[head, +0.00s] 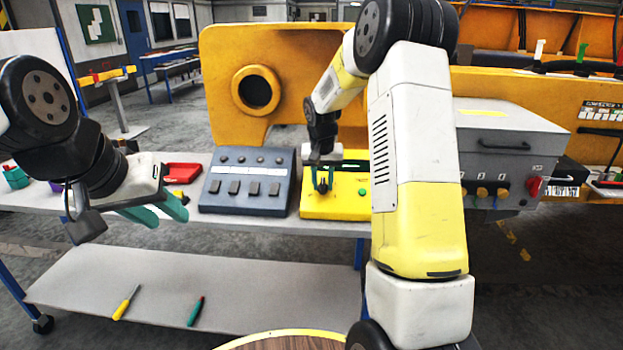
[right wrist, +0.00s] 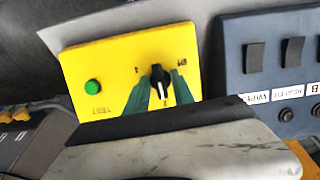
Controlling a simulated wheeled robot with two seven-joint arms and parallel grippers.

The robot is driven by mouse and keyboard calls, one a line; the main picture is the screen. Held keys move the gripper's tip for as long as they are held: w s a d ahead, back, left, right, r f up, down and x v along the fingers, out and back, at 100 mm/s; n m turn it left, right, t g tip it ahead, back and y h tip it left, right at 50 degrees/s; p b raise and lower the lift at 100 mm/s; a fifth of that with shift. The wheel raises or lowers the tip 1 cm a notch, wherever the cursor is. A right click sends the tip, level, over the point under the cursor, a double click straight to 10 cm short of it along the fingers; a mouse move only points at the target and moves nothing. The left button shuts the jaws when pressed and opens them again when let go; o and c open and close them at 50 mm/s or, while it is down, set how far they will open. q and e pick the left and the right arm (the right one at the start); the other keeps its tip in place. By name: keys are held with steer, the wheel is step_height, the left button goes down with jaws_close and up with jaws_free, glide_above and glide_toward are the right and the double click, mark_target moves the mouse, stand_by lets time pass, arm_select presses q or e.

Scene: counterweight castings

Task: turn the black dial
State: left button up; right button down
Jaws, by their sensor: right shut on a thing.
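The black dial (right wrist: 159,77) sits on the yellow box (right wrist: 85,52), with a white pointer line on it. In the head view the yellow box (head: 345,205) stands on the grey table, and the dial (head: 322,187) is mostly hidden by my right gripper. My right gripper (head: 321,180) is over the box with its fingers around the dial. In the right wrist view its green fingertips (right wrist: 160,88) are on both sides of the dial, shut on it. My left gripper (head: 160,212) is at the left, in front of the table, with green fingers apart and nothing between them.
A green button (right wrist: 93,87) is beside the dial. A blue-grey switch panel (head: 247,180) stands just left of the yellow box. A red tray (head: 183,172) lies further left. A grey case with knobs (head: 505,150) is at the right. Screwdrivers lie on the lower shelf (head: 250,285).

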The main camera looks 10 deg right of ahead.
mark_target(322, 190)
steer(key=shift+m, duration=0.3)
steer(key=c, duration=1.4)
jaws_free()
steer(key=shift+c, duration=0.2)
steer(key=shift+v, duration=3.95)
steer(key=shift+d, duration=0.1)
steer(key=s+a+r+n+t+y, duration=0.1)
steer(key=s+r, duration=0.4)
steer(key=s, duration=0.3)
steer(key=s+a+r+n+t+y, duration=0.1)
steer(key=s+r, duration=0.4)
steer(key=s, duration=0.3)
steer(key=s+a+n+t+y, duration=0.1)
steer(key=s+a, duration=0.1)
steer(key=s, duration=1.3)
steer(key=shift+s+a+f+n+t, duration=0.15)
steer(key=shift+s+f+n+t, duration=0.15)
steer(key=shift+f+n, duration=0.15)
